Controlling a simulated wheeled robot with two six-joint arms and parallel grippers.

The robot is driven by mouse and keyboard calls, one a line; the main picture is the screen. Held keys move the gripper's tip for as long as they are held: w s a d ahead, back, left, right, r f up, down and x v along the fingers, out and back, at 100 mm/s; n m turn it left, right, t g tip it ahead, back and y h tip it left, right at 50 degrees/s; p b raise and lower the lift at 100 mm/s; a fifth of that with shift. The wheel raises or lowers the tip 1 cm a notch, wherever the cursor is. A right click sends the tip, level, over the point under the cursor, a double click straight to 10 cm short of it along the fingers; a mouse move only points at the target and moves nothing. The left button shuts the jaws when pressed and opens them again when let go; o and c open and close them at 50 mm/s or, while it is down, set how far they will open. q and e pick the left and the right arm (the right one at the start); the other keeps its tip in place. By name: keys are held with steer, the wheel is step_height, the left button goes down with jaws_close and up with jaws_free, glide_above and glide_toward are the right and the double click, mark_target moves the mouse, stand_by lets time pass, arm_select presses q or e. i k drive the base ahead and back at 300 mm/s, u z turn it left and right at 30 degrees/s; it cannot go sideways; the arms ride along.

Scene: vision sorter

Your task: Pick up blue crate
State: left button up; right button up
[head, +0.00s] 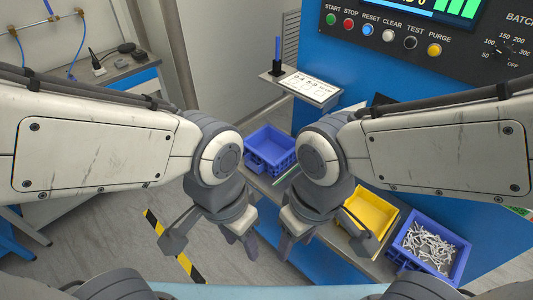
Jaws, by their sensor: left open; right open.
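An empty-looking blue crate (262,162) stands on the grey shelf, in the gap between my two arms. A second blue crate (463,260) stands at the lower right and holds many small silvery parts. My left gripper (242,243) is open and empty, hanging below and in front of the empty crate in the picture. My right gripper (294,243) is open and empty just to the right of it. Neither gripper touches a crate. My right arm hides part of the shelf beside the empty crate.
A yellow bin (372,208) stands between the two blue crates, partly behind my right arm. A small side shelf (308,86) with a printed sheet juts out above the empty crate. The blue machine (345,65) with buttons rises behind. Yellow-black tape (172,243) marks the floor.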

mark_target(269, 149)
steer(key=u, duration=1.6)
steer(key=i, duration=2.25)
steer(key=z, duration=2.5)
